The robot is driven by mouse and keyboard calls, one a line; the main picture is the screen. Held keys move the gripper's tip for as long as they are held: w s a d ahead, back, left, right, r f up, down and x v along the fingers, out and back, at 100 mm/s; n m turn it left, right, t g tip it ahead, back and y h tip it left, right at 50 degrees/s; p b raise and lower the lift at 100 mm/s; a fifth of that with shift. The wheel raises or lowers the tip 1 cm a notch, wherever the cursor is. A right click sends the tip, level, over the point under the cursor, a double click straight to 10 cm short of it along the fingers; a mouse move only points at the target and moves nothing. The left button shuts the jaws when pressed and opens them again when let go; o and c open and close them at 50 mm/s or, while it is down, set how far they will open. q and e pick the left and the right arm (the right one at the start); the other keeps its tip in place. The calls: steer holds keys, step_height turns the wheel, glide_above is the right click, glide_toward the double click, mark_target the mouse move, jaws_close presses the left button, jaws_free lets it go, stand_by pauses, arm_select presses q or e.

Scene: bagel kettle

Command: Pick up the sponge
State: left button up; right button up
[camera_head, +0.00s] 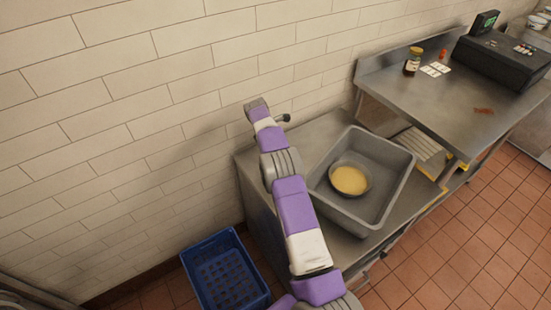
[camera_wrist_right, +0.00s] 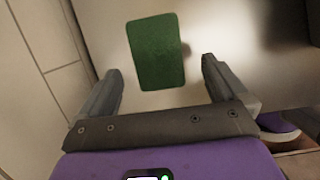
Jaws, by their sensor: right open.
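A green rectangular sponge (camera_wrist_right: 157,50) lies flat on the metal counter in the right wrist view. My right gripper (camera_wrist_right: 161,72) is open and empty, with one finger on each side of the sponge's near part as seen from the wrist. The sponge appears ahead of the fingers, with visible gaps to both. I cannot tell the exact height left above it. In the head view my right arm reaches over the counter's left end near the wall, and the sponge does not show there. My left gripper is not in view.
A grey tub (camera_head: 389,222) holding a bowl of yellow contents (camera_head: 349,180) stands right of my right arm on the counter (camera_head: 318,131). A blue crate (camera_head: 226,270) sits on the floor. The tiled wall (camera_head: 150,90) is close behind. A jar (camera_head: 412,62) stands on the farther counter.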

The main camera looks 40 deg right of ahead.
steer(key=b+x, duration=0.1)
steer(key=x, duration=0.3)
steer(key=shift+w+d+f+b, duration=0.1)
steer(key=shift+d+f+b, duration=0.15)
steer(key=shift+f+b, duration=0.1)
steer(key=shift+r, duration=0.1)
steer(key=c, duration=1)
step_height(320, 180, up, 10)
steer(key=p, duration=0.3)
steer(key=shift+p, duration=0.4)
steer(key=shift+c, duration=0.3)
